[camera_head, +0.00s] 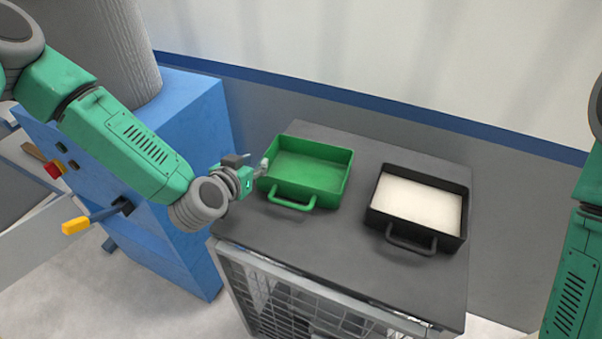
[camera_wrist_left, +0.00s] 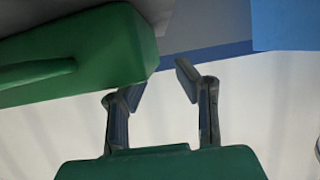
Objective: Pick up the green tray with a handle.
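The green tray (camera_head: 310,172) lies level and empty on the dark top of a cart, its handle (camera_head: 291,201) facing the near side. My left gripper (camera_head: 264,168) is at the tray's left wall, close to its rim. In the left wrist view the green tray (camera_wrist_left: 75,55) fills the upper left, with its handle (camera_wrist_left: 35,73) at the left edge. There my left gripper (camera_wrist_left: 161,87) shows two fingers spread with a gap and nothing between them. One finger is close against the tray's corner; whether it touches cannot be told. My right gripper is out of view.
A black tray (camera_head: 376,215) with a white inside stands to the right on the same cart top (camera_head: 330,235), with a gap between the trays. A blue cabinet (camera_head: 205,120) with a yellow-tipped lever (camera_head: 76,226) stands at left. A grey wall is behind.

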